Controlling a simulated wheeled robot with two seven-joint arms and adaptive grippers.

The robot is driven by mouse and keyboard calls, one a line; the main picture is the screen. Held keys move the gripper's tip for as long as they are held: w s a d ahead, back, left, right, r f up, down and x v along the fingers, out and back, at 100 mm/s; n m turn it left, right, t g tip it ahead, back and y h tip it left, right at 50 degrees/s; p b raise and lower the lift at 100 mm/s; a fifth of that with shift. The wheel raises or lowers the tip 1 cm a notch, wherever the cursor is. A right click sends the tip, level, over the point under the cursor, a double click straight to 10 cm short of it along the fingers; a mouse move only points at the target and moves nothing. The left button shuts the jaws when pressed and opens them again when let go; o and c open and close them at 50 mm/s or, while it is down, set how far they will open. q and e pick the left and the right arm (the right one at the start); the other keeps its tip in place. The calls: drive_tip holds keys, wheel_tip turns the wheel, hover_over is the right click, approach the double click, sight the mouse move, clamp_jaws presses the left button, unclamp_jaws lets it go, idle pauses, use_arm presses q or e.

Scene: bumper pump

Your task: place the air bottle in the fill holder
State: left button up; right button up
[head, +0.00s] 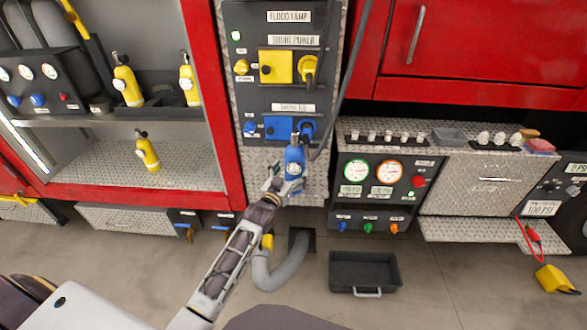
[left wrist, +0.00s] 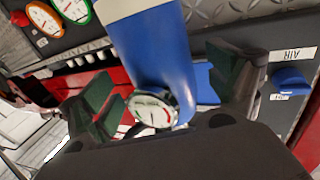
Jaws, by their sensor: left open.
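A blue air bottle (head: 294,160) with a white band and a round gauge is at the diamond-plate panel below the blue switch plate. In the left wrist view the blue bottle (left wrist: 160,58) stands between the fingers, its gauge close to the palm. My left gripper (head: 284,184) is open around its gauge end, with a finger on either side. Whether a finger touches it cannot be told. Yellow bottles stand in the left cabinet, one (head: 128,86) on the upper shelf. I cannot make out the fill holder clearly; the bottle and gripper cover that area. My right gripper is out of view.
A gauge panel (head: 426,170) with several knobs is to the right of the bottle. A grey hose (head: 285,274) curves on the floor under my left arm. A black tray (head: 365,272) lies on the floor. A dark hose runs down beside the tall panel.

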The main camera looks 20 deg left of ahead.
use_arm(q)
drive_tip(key=shift+s, duration=0.8)
drive_tip(key=shift+s+a, duration=0.15)
drive_tip(key=shift+s, duration=1.6)
drive_tip(key=s, duration=0.3)
drive_tip(key=shift+s+a, duration=0.2)
drive_tip(key=shift+s, duration=0.1)
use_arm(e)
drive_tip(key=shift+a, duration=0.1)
